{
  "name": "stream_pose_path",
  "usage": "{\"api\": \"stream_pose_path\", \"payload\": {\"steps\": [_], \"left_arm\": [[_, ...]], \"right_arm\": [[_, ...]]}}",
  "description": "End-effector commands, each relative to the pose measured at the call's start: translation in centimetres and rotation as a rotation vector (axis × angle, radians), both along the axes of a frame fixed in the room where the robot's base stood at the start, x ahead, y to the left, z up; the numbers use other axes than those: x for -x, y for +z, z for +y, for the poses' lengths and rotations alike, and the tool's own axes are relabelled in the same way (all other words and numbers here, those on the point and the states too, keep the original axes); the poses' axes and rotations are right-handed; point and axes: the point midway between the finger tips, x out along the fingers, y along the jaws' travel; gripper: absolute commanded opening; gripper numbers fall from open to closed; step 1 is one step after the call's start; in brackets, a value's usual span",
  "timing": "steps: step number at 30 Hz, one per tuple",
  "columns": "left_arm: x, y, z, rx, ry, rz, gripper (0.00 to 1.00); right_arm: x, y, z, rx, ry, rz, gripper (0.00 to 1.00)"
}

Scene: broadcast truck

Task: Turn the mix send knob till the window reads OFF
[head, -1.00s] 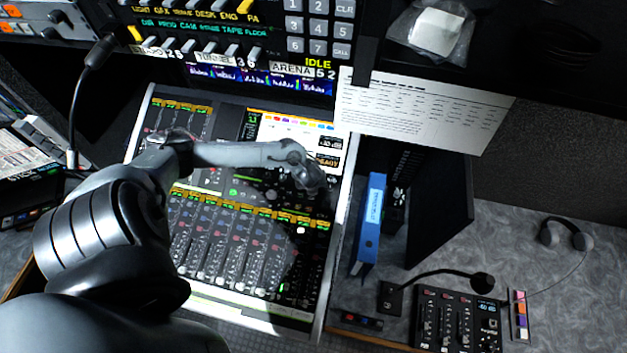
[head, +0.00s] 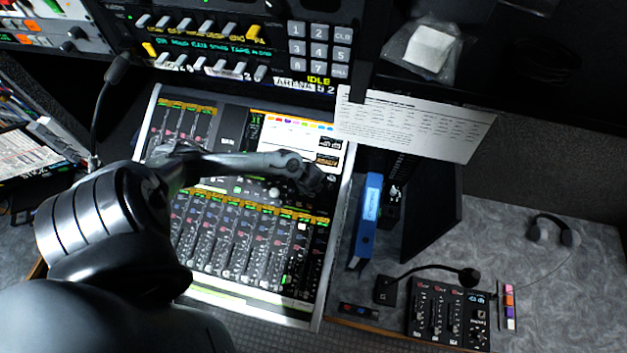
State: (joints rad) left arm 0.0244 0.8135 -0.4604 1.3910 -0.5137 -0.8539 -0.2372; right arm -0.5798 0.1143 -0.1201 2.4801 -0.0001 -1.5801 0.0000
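The mixing console (head: 343,205) stands in the middle of the head view, with rows of faders and knobs. Its bright screen (head: 285,134) is at the upper right, with small dark windows (head: 329,144) at its right edge. Their lettering is too small to read surely. My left arm reaches in from the left across the console. My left gripper end (head: 311,181) is over the console's right side, just below the screen. Its fingers are not distinguishable, and it hides the panel under it. I cannot pick out the mix send knob. My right gripper is not in view.
A gooseneck microphone (head: 108,95) stands left of the console. A blue binder (head: 366,220) stands to its right. A paper sheet (head: 415,122) hangs above. A small mixer (head: 447,314), another gooseneck microphone (head: 440,272) and a headset (head: 552,232) are on the right desk.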

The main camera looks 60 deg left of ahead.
Motion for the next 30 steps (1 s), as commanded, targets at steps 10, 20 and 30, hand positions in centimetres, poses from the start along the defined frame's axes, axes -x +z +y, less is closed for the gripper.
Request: {"api": "stream_pose_path", "payload": {"steps": [10,20,30], "left_arm": [[-0.01,0.02,-0.04,0.007,0.021,-0.007,0.00],[-0.02,0.02,-0.03,0.006,0.020,-0.007,0.42],[0.00,0.10,-0.03,0.006,0.020,-0.007,0.46]], "right_arm": [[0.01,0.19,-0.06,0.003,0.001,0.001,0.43],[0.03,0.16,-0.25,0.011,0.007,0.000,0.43],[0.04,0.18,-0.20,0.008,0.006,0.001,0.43]]}}
